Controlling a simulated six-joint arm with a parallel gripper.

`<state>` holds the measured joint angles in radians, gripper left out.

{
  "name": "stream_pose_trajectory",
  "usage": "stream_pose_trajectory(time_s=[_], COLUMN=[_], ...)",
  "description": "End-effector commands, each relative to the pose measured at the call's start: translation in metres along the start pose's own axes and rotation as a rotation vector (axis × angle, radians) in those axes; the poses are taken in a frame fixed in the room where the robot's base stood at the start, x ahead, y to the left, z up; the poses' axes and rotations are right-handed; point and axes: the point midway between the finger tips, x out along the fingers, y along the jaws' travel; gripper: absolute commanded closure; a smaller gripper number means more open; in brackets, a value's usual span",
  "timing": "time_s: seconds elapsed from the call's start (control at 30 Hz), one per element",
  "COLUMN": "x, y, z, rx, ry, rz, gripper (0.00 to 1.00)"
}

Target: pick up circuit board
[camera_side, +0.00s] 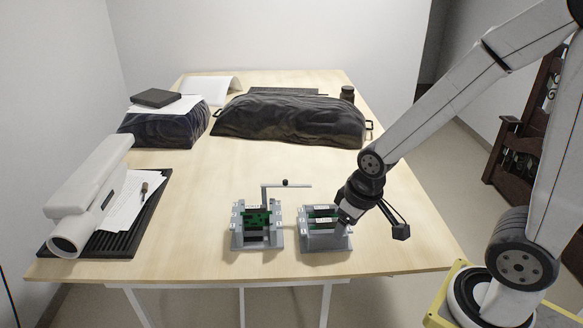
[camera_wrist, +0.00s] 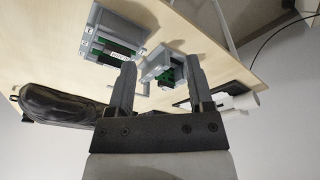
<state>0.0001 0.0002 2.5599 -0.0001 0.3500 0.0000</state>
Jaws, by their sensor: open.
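Two grey slotted fixtures stand near the table's front edge. In the side view the left fixture (camera_side: 242,240) holds a green circuit board (camera_side: 257,218). The right fixture (camera_side: 324,243) holds green boards (camera_side: 322,213) with pale labels, partly hidden by my gripper (camera_side: 345,212). My gripper is low at the right fixture's right side; whether it touches is unclear. In the wrist view my gripper (camera_wrist: 160,77) has its fingers apart with nothing held. One fixture with a green board (camera_wrist: 178,73) shows between and beyond the fingers; the larger labelled fixture (camera_wrist: 97,43) is upper left.
A thin grey post with a sideways arm (camera_side: 287,185) rises behind the fixtures. A white cylindrical device (camera_side: 85,200) lies on a black ribbed tray (camera_side: 125,236) at left. Dark covered bundles (camera_side: 290,120) fill the back. The mid-table is clear.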

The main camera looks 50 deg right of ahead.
Motion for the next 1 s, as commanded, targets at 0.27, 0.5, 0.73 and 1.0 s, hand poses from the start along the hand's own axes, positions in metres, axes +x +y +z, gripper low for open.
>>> stream_pose_trajectory(time_s=[0.27,0.5,0.73,1.0], x=[0.0,0.0,0.0,0.0021], y=[0.0,0.0,0.0,0.0037], z=[0.0,0.0,0.0,-0.0046], rx=[0.0,0.0,0.0,0.026], ry=[0.0,0.0,0.0,0.001], rz=[0.0,0.0,0.0,0.012], gripper=[0.33,0.24,0.0,0.0])
